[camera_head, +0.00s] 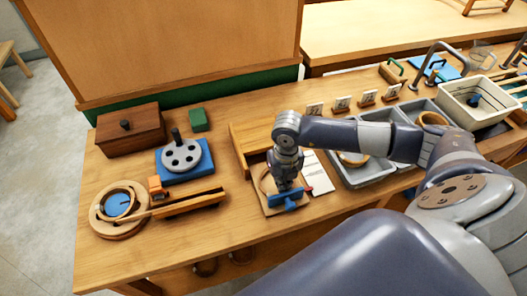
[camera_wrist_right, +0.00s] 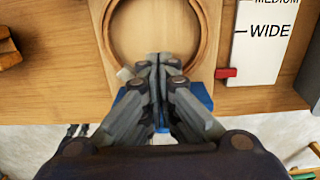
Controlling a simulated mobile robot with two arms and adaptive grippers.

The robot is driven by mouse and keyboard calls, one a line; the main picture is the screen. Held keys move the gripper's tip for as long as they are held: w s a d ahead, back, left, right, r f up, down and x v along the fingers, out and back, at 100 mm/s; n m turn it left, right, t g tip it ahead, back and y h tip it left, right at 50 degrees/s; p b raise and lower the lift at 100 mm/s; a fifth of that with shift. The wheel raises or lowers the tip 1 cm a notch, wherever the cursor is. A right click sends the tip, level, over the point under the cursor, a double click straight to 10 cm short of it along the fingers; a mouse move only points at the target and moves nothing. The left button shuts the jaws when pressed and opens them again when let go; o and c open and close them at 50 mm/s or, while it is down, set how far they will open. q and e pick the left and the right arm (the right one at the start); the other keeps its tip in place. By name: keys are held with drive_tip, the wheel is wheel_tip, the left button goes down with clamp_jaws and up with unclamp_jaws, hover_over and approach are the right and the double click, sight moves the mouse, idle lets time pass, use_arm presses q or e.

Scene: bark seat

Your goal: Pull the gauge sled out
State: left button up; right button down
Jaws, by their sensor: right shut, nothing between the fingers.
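A wooden board with a round ring (camera_wrist_right: 108,45) lies at the front edge of the table; it also shows in the head view (camera_head: 265,183). A blue piece (camera_head: 288,199) sits at its front edge and shows partly behind my fingers in the wrist view (camera_wrist_right: 203,95). It looks like the gauge sled, but I cannot be sure. A red pointer (camera_wrist_right: 227,73) sits beside a white card (camera_wrist_right: 262,50) reading "MEDIUM" and "WIDE". My right gripper (camera_wrist_right: 158,62) is shut and empty, pointing down over the blue piece. I cannot tell whether it touches it. My left gripper is not in view.
To the left are a wooden box (camera_head: 130,131), a grey disc on a blue base (camera_head: 182,155), a round wooden piece (camera_head: 119,208) and a wooden rail (camera_head: 190,203). Grey bins (camera_head: 366,178) and a white basin (camera_head: 478,97) stand right.

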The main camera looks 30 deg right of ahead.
wheel_tip(320, 180, up, 7)
drive_tip(key=w+p, duration=0.1)
drive_tip(key=p, duration=0.3)
drive_tip(key=shift+d, duration=0.15)
drive_tip(key=shift+w+f, duration=0.1)
idle(0.5)
